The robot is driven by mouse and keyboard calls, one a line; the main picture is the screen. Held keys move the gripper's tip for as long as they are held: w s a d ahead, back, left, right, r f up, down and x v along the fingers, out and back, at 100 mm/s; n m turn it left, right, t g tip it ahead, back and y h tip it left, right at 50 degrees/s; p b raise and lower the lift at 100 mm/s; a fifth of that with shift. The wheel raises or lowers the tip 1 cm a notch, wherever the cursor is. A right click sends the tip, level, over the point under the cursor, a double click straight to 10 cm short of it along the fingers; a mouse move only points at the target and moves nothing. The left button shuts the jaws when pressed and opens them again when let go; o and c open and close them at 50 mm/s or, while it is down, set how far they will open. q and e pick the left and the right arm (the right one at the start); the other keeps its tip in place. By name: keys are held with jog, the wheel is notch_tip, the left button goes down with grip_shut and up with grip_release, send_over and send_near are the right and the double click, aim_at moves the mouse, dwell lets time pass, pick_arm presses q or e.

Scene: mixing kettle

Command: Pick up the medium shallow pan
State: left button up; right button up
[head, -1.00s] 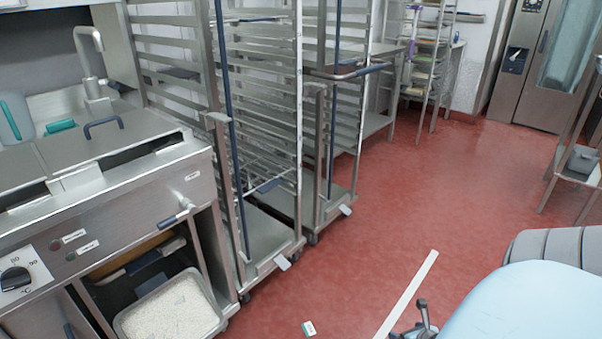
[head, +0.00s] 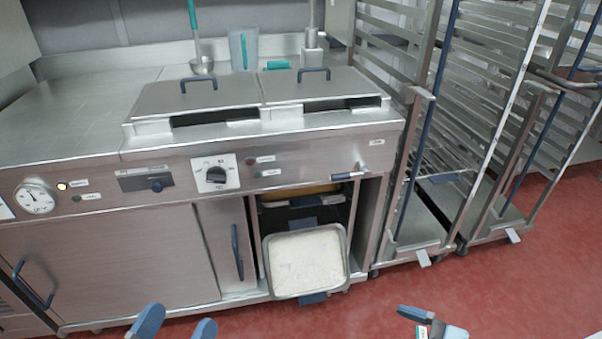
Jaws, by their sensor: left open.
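A shallow metal pan (head: 347,282) filled with white, grainy contents sticks out of the open bay under the kettle unit, in the lower middle of the head view. It is the clearest pan in view; its size class cannot be told for certain. My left gripper (head: 177,326) is at the bottom edge, left of and nearer than the pan. Its two blue fingertips are apart with nothing between them. My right gripper (head: 416,314) shows only in part at the bottom right, right of the pan; one blue finger is clear. Neither gripper touches the pan.
The steel kettle unit (head: 100,240) has two lidded wells, a dial and a door handle (head: 237,252). A brownish tray (head: 300,193) sits higher in the bay. Tall racks (head: 480,110) stand at the right. Red floor (head: 520,290) is clear at lower right.

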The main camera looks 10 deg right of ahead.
jog(key=w+a+r+m+t+h, duration=0.2)
jog(key=w+a+r+m+t, duration=0.2)
jog(key=a+r+m+t, duration=0.45)
jog(key=s+d+r+m+g+h+p, duration=0.1)
jog(key=s+d+r+g+h+p, duration=0.2)
jog(key=p, duration=3.3)
jog(key=d+r+g+h, duration=0.2)
jog(key=d+r+g, duration=0.1)
jog(key=d+g, duration=0.1)
jog(key=shift+s+m+g+h+p, duration=0.2)
jog(key=shift+m+g+h+p, duration=0.15)
jog(key=shift+g+h, duration=0.1)
pick_arm(q)
jog(key=s+a+r+g+y, duration=0.4)
jog(key=a+r+g+y, duration=0.1)
jog(key=a+g, duration=0.1)
jog(key=shift+a+r+g+y, duration=0.35)
jog(key=shift+a+g+y, duration=0.05)
jog(key=shift+a, duration=0.4)
pick_arm(e)
jog(key=shift+s+d+f, duration=0.1)
jog(key=shift+s+f, duration=0.05)
jog(key=shift+f, duration=0.05)
jog(key=shift+c, duration=0.2)
